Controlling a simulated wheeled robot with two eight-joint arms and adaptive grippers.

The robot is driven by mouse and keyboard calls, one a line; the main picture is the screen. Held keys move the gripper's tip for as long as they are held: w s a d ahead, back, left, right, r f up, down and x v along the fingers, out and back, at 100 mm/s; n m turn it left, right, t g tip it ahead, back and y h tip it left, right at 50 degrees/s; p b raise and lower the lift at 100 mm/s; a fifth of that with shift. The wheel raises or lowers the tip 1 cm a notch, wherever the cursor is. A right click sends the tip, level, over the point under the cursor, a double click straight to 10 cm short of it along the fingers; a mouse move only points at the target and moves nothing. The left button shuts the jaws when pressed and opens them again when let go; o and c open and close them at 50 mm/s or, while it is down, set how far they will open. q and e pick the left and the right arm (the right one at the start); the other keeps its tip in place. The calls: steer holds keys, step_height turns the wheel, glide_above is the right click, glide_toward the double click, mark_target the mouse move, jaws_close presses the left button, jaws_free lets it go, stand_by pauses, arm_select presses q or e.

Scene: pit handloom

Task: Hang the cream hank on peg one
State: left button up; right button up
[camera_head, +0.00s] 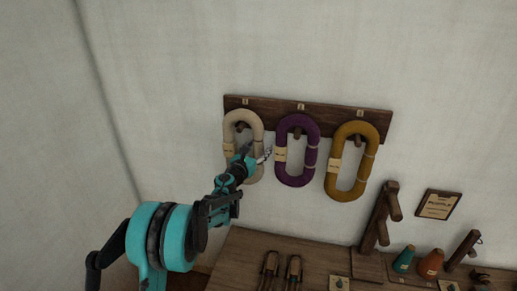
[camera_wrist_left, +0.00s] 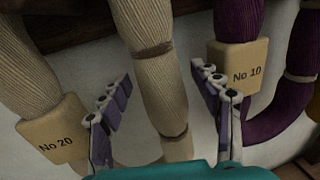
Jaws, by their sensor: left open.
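The cream hank (camera_head: 229,137) hangs as an upright loop on the leftmost peg (camera_head: 240,126) of the dark wall board. Its paper tag reads No 20 in the left wrist view. My left gripper (camera_head: 262,154) is at the hank's right side, in front of the wall. In the left wrist view my left gripper (camera_wrist_left: 163,95) is open, with one finger on each side of a strand of the cream hank (camera_wrist_left: 158,82). A gap shows between each finger and the strand. The gripper hides part of the lower hank in the head view. My right gripper is not in view.
A purple hank (camera_head: 282,134) hangs close to the right, its No 10 tag (camera_wrist_left: 238,68) beside the right finger. A mustard hank (camera_head: 332,172) hangs farther right on the peg board (camera_head: 333,113). A wooden table (camera_head: 320,256) below holds a post stand (camera_head: 377,218) and cones (camera_head: 431,263).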

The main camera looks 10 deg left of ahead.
arm_select(q)
steer(key=s+a+r+n+y+b, duration=0.1)
steer(key=s+a+r+n+y, duration=0.15)
steer(key=s+n, duration=0.3)
steer(key=s+a+r+n+y+b, duration=0.1)
steer(key=s+a+n+y, duration=0.15)
steer(key=s+n, duration=0.35)
steer(key=s+a+r+n+y+b, duration=0.1)
steer(key=s+a+n, duration=0.25)
steer(key=s, duration=0.35)
steer(key=s+f+n+g+y+b, duration=0.2)
steer(key=s+f+n+g, duration=0.1)
steer(key=s+n, duration=0.55)
steer(key=s+d+f+n+g+h+b, duration=0.2)
steer(key=s+d+f+n+g, duration=0.1)
steer(key=s+f+n, duration=0.4)
steer(key=s+d+f+n+g+h+b, duration=0.2)
steer(key=s+d+f+n+g, duration=0.2)
steer(key=s+f+n, duration=0.4)
steer(key=s+d+f, duration=0.1)
steer(key=s+f, duration=0.2)
steer(key=s, duration=0.4)
steer(key=shift+d+f+g, duration=0.3)
steer(key=shift+d, duration=0.1)
